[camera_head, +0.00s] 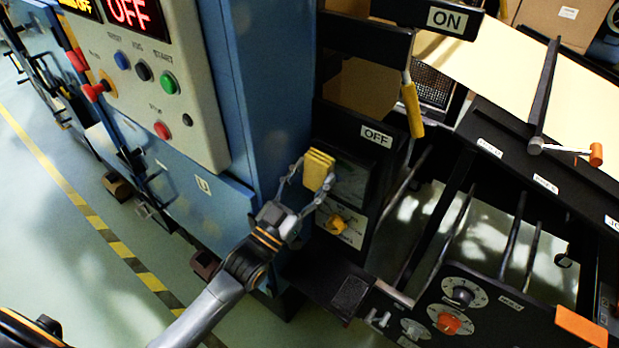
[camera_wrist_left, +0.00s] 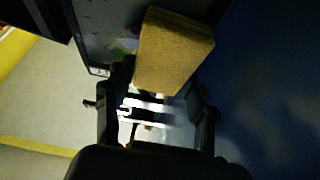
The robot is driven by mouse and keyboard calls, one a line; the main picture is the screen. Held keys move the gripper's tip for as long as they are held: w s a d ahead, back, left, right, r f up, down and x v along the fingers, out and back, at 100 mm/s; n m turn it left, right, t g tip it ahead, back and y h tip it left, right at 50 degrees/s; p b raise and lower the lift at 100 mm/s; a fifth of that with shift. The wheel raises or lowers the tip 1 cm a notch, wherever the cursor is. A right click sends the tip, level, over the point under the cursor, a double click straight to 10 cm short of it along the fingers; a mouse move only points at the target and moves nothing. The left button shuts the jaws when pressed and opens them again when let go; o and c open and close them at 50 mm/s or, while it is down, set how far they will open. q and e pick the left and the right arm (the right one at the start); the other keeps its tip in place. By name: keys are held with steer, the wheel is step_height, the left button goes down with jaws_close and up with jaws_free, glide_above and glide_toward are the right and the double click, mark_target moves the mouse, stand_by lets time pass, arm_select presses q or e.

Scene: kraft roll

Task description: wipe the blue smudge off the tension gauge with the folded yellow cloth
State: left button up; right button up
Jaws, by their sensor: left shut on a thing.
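My left gripper (camera_head: 312,178) is shut on the folded yellow cloth (camera_head: 319,169), a small thick pad. It holds the cloth at the left side of the dark tension gauge (camera_head: 352,182), set in a black panel below the OFF label. In the left wrist view the cloth (camera_wrist_left: 172,50) sticks out beyond the fingers (camera_wrist_left: 163,85) and overlaps part of the gauge (camera_wrist_left: 100,30). A small greenish-blue patch (camera_wrist_left: 124,46) shows beside the cloth's edge; I cannot tell whether it is the smudge. Whether the cloth touches the gauge is unclear. My right gripper is not in view.
A blue cabinet wall (camera_head: 262,90) rises close on the left, with a button panel (camera_head: 160,90). A yellow-handled lever (camera_head: 412,108) hangs at upper right. Black rails and rods fill the right side.

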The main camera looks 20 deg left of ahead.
mark_target(354, 177)
arm_select(q)
steer(key=shift+s+d+p, duration=0.25)
steer(key=shift+s+d, duration=0.05)
steer(key=shift+d, duration=0.45)
steer(key=shift+s+d+p, duration=0.25)
steer(key=shift+s+d, duration=0.05)
steer(key=shift+d, duration=0.45)
steer(key=shift+s+d+p, duration=0.15)
steer(key=shift+s+d, duration=0.05)
steer(key=shift+d, duration=0.45)
steer(key=shift+s+d+p, duration=0.1)
steer(key=shift+s+d, duration=0.1)
steer(key=shift+d, duration=0.5)
steer(key=shift+s+d+p, duration=0.15)
steer(key=shift+s+d, duration=0.05)
steer(key=shift+d, duration=0.45)
steer(key=shift+r, duration=0.1)
steer(key=shift+w+a+p, duration=0.15)
steer(key=shift+w+a, duration=0.15)
steer(key=shift+a, duration=0.5)
steer(key=shift+w+a+p, duration=0.15)
steer(key=shift+w+a, duration=0.1)
steer(key=shift+a, duration=0.55)
steer(key=shift+w+a, duration=0.25)
steer(key=shift+a, duration=0.4)
steer(key=shift+w+a, duration=0.25)
steer(key=shift+a, duration=0.4)
steer(key=shift+w+a, duration=0.25)
steer(key=shift+a, duration=0.4)
